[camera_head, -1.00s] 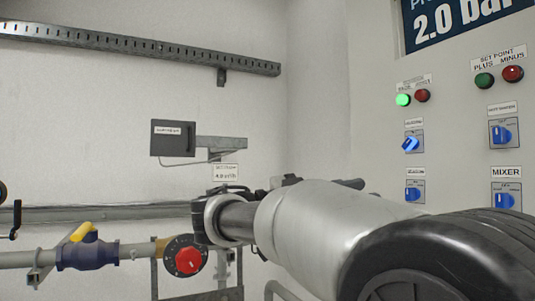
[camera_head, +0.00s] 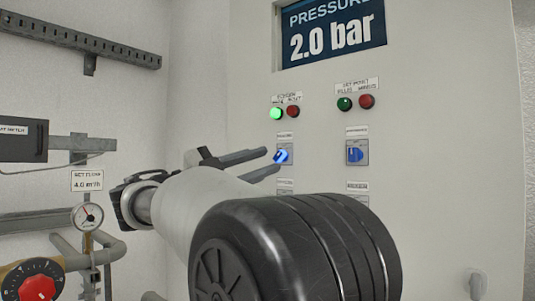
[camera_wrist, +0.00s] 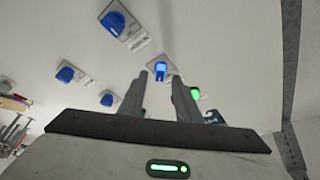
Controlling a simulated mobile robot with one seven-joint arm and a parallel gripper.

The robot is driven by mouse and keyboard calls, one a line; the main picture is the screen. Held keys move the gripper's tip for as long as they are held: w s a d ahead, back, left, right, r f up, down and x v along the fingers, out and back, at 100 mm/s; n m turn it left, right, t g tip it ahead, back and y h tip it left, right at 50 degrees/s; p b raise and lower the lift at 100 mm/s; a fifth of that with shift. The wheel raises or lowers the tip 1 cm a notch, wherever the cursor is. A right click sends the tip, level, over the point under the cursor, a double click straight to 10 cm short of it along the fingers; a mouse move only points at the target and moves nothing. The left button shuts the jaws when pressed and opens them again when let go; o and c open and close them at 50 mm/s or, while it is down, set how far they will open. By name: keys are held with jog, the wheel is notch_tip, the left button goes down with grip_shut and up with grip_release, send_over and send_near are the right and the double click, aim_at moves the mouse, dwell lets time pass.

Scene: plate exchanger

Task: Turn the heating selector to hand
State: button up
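The brightly lit blue selector knob (camera_head: 282,156) is at the upper left of the selectors on the white panel, under a small label too blurred to read; I take it for the heating selector. Its handle is tilted. My gripper (camera_head: 275,162) is open, with its two fingers pointing at this knob from the left. In the wrist view, my gripper (camera_wrist: 162,82) shows both fingers apart and nothing between them. The lit selector knob (camera_wrist: 161,70) appears ahead, between the fingertips. Contact cannot be made out.
Another blue selector (camera_head: 355,153) is to the right. The lower selectors are mostly hidden by my arm. A pressure display (camera_head: 335,35) is higher. Pipes and a gauge (camera_head: 88,216) are at left.

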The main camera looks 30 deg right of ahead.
aim_at(276, 158)
jog(key=shift+x, duration=1.7)
grip_shut()
